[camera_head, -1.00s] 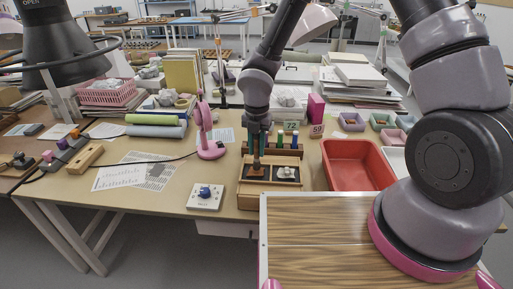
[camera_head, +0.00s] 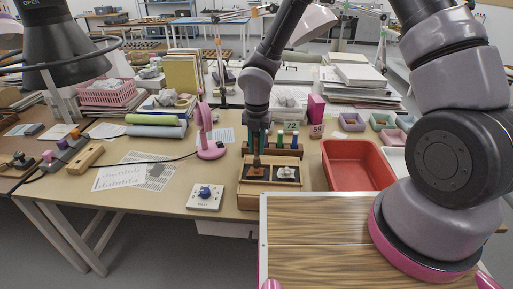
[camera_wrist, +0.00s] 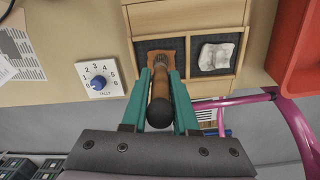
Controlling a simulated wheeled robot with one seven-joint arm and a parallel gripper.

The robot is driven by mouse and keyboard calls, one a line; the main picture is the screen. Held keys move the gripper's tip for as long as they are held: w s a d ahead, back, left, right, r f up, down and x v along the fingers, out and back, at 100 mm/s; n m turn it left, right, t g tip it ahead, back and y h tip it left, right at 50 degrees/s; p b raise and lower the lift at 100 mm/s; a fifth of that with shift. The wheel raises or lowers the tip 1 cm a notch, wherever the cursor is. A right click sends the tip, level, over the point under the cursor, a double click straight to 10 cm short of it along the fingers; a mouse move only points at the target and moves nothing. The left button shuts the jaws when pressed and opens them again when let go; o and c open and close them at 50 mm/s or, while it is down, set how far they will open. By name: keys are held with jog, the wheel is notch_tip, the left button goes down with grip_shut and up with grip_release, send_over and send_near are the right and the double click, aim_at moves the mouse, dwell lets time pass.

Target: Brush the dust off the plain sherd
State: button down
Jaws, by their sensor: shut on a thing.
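My gripper (camera_wrist: 160,78), with teal fingers, is shut on a brush (camera_wrist: 160,100) with a brown wooden handle and a black end. The brush points down into the left dark-lined compartment of a wooden tray (camera_wrist: 188,18). A brown sherd (camera_wrist: 178,55) lies in that compartment under the brush head, partly hidden by it and the fingers. I cannot tell whether the bristles touch it. A whitish sherd (camera_wrist: 215,57) lies in the right compartment, clear of the gripper; it also shows in the head view (camera_head: 287,173). I cannot make out dust on the brown sherd.
A tally dial (camera_head: 205,196) with a blue knob sits left of the tray. A pink lamp (camera_head: 207,140) stands behind it. A red bin (camera_head: 350,150) is at the right. A rack with several upright tools (camera_head: 280,140) stands behind the tray.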

jog(key=shift+s, duration=0.85)
jog(key=shift+w, duration=0.85)
jog(key=shift+s, duration=0.9)
jog(key=shift+w+r, duration=0.1)
jog(key=shift+w, duration=0.85)
jog(key=shift+r, duration=3)
jog(key=shift+r, duration=1.5)
